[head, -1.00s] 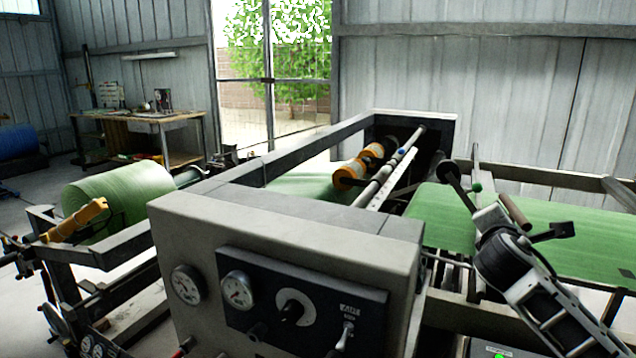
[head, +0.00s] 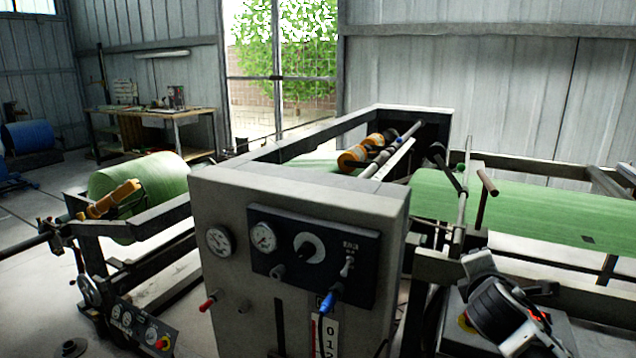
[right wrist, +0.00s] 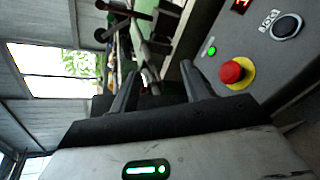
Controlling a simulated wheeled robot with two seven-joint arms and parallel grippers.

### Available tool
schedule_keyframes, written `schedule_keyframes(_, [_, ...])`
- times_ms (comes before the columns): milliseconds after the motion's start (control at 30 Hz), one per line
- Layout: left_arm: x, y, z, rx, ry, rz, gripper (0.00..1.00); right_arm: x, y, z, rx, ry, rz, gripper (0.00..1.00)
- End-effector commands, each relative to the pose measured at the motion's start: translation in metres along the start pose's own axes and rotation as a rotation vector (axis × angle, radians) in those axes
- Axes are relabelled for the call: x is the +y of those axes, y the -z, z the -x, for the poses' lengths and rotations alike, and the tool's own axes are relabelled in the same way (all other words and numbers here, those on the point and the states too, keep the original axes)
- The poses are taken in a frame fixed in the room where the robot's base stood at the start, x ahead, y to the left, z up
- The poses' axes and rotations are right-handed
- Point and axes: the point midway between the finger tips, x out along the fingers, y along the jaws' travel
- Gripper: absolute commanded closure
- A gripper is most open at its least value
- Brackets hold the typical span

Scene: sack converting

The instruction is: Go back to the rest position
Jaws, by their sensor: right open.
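My right arm shows at the lower right of the head view, beside the grey control cabinet (head: 290,220) and in front of the machine's side frame. In the right wrist view my right gripper (right wrist: 160,85) has its two dark fingers apart, with nothing between them. A red emergency button (right wrist: 236,72) on a yellow ring and a lit green button (right wrist: 211,51) sit on a grey panel just right of the fingers. The fingers look clear of that panel. My left gripper is in neither view.
The green web (head: 520,210) runs along the machine behind my right arm. A green roll (head: 140,180) sits at the left. A crank handle (head: 487,183) stands up near the web. A workbench (head: 190,115) stands at the back; open floor shows at left.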

Motion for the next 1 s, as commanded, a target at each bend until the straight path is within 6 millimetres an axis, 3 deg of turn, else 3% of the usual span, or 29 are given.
schedule_keyframes(267, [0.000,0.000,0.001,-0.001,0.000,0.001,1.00,-0.084,0.088,0.036,0.242,0.096,-0.315,0.53])
schedule_keyframes(367, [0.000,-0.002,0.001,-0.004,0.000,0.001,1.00,-0.131,0.130,0.070,0.356,0.186,-0.539,0.53])
schedule_keyframes(500, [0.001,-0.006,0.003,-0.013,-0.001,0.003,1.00,-0.197,0.176,0.136,0.467,0.366,-0.950,0.53])
schedule_keyframes(600, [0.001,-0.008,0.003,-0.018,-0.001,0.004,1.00,-0.232,0.190,0.181,0.481,0.490,-1.237,0.53])
schedule_keyframes(733, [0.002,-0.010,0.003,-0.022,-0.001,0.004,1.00,-0.261,0.194,0.225,0.448,0.606,-1.523,0.53])
schedule_keyframes(833, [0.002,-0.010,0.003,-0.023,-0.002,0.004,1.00,-0.273,0.192,0.244,0.418,0.654,-1.660,0.53])
schedule_keyframes(1000, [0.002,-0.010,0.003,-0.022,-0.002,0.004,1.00,-0.279,0.191,0.254,0.398,0.679,-1.741,0.53])
